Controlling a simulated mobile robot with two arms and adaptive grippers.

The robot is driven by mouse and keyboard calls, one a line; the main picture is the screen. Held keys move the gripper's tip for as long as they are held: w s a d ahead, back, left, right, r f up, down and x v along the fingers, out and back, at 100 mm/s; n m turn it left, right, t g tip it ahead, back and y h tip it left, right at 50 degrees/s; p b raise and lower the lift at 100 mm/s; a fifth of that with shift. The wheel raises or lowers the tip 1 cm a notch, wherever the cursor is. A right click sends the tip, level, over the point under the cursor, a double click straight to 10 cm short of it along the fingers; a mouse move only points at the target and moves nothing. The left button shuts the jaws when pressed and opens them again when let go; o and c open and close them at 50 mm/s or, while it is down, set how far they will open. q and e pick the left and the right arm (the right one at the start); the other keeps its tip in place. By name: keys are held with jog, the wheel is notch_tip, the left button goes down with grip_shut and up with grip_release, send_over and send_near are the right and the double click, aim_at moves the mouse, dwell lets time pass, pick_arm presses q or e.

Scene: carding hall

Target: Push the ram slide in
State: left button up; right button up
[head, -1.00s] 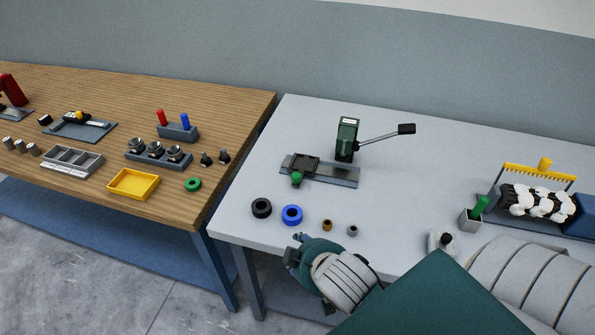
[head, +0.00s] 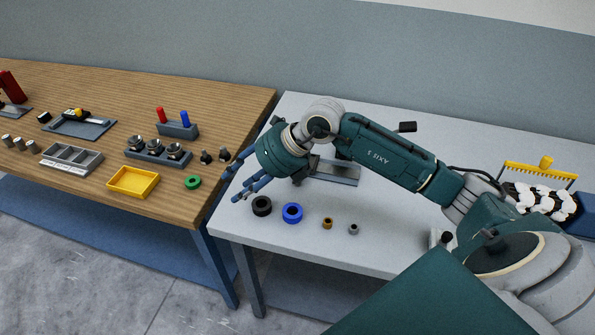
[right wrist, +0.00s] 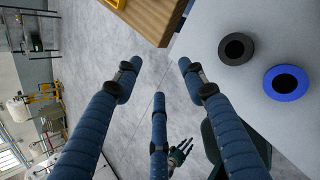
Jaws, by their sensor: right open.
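The press with the ram slide stands on the grey table. In the head view my right arm covers its column, and the slide with its green knob is hidden. Part of its grey base plate (head: 340,173) and the black end of its lever (head: 407,127) show. My right gripper (head: 238,178) is open and empty, left of the press and above the grey table's left edge. In the right wrist view its blue fingers (right wrist: 158,85) are spread over the floor. A small dark hand (right wrist: 180,152), seemingly my left gripper, shows low in that view; its state is unclear.
A black ring (head: 261,206), a blue ring (head: 292,213) and two small bushings (head: 327,223) lie at the grey table's front. The wooden table (head: 215,110) at left holds a yellow tray (head: 133,181) and a green ring (head: 193,182).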

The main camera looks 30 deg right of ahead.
jog(key=d+m+g+h, duration=0.15)
jog(key=d+h, duration=0.55)
jog(key=d, duration=1.1)
jog(key=shift+t, duration=0.25)
jog(key=p+x, duration=0.3)
jog(key=x, duration=0.8)
jog(key=shift+s+f, duration=0.15)
grip_shut()
